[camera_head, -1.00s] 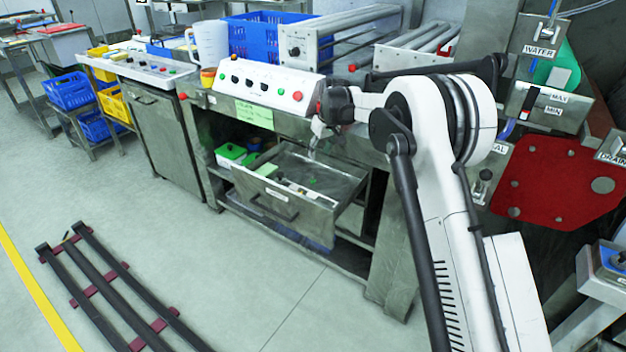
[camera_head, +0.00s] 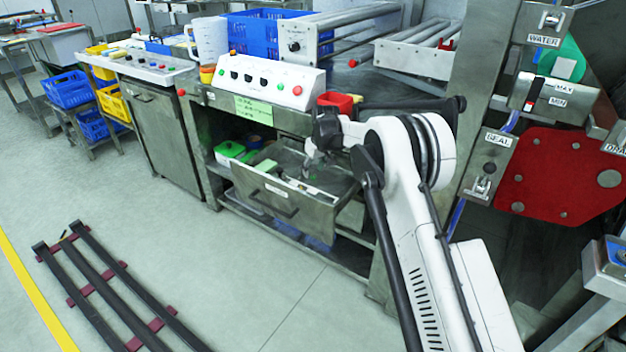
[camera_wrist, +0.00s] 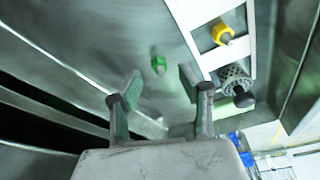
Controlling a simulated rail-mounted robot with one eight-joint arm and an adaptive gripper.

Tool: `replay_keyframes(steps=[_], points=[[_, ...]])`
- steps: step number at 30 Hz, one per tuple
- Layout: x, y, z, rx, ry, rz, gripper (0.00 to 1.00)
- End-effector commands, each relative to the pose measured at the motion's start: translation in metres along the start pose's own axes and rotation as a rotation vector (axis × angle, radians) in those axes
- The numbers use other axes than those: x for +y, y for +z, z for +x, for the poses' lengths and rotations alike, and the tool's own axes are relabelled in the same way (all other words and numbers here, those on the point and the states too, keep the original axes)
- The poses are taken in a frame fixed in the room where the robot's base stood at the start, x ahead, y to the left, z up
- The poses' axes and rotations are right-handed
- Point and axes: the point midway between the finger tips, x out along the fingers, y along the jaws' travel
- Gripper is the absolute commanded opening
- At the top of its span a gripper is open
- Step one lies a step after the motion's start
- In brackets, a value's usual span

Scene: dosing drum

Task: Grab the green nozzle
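The green nozzle (camera_wrist: 158,64) is a small green piece on the bare metal floor of the open drawer. In the wrist view it lies beyond my fingertips, roughly in line with the gap between them. My gripper (camera_wrist: 161,88) is open, with nothing between its fingers. In the head view my gripper (camera_head: 312,166) points down into the open drawer (camera_head: 272,199). A yellow nozzle (camera_wrist: 222,34) sits in a white holder to the right of the green one. I cannot make out the green nozzle clearly in the head view.
A perforated metal cylinder (camera_wrist: 237,80) with a dark end lies right of the fingers. Drawer walls stand close around the gripper. The control panel (camera_head: 262,82) is above the drawer. A red container (camera_head: 337,103) stands behind my arm. A green-lidded box (camera_head: 230,150) sits left of the drawer.

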Motion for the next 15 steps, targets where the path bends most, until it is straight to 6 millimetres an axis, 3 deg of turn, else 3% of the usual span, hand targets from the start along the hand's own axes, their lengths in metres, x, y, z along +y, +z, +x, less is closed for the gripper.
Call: replay_keyframes(steps=[4, 11, 15], points=[[0.000, 0.000, 0.019, 0.000, 0.000, 0.000, 0.38], [0.000, 0.000, 0.020, 0.000, 0.000, 0.000, 0.38], [0.000, 0.000, 0.020, 0.000, 0.000, 0.000, 0.21]])
